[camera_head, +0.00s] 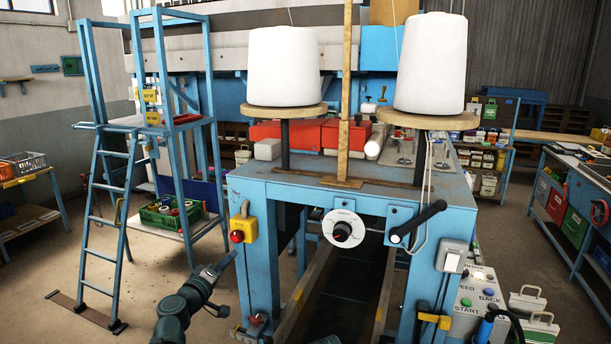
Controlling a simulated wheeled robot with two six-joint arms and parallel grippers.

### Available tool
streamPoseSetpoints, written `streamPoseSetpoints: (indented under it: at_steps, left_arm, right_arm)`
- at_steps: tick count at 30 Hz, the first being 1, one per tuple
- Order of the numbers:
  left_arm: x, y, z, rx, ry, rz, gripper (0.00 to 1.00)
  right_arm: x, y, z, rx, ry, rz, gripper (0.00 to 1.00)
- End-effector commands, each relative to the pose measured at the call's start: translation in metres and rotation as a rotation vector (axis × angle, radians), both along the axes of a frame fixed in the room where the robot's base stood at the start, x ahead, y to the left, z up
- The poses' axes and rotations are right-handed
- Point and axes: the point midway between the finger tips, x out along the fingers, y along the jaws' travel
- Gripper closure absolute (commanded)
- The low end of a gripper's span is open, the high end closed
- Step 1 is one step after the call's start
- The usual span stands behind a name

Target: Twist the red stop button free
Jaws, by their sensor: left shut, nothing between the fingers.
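The red stop button (237,236) sits on a yellow box (244,228) fixed to the left front leg of the blue machine frame (262,262). The button faces me and is uncovered. My left gripper (231,257) comes up from the lower left, with its fingertips just below and slightly left of the button. It is shut with nothing in it, and a small gap shows between it and the button. I do not see my right gripper.
A round white dial (343,228) and a black crank handle (418,221) are on the machine's front. Two white thread cones (283,66) stand on top. A blue ladder platform (110,190) and a green crate (170,214) stand left. A control panel (470,300) is lower right.

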Motion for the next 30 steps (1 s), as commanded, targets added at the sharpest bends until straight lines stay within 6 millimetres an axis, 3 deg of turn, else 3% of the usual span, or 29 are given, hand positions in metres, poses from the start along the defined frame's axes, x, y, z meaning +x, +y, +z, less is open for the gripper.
streamPoseSetpoints:
  at_steps: [8, 24, 30]
  left_arm:
    - [0.009, -0.002, -0.002, 0.000, 0.000, -0.001, 1.00]
    - [0.063, -0.021, -0.001, 0.000, 0.000, 0.000, 1.00]
    - [0.067, -0.024, -0.002, 0.000, 0.000, 0.000, 1.00]
  right_arm:
    - [0.000, 0.000, -0.002, 0.000, 0.000, 0.000, 0.50]
    - [0.000, 0.000, -0.002, 0.000, 0.000, 0.000, 0.50]
    - [0.000, 0.000, -0.002, 0.000, 0.000, 0.000, 0.50]
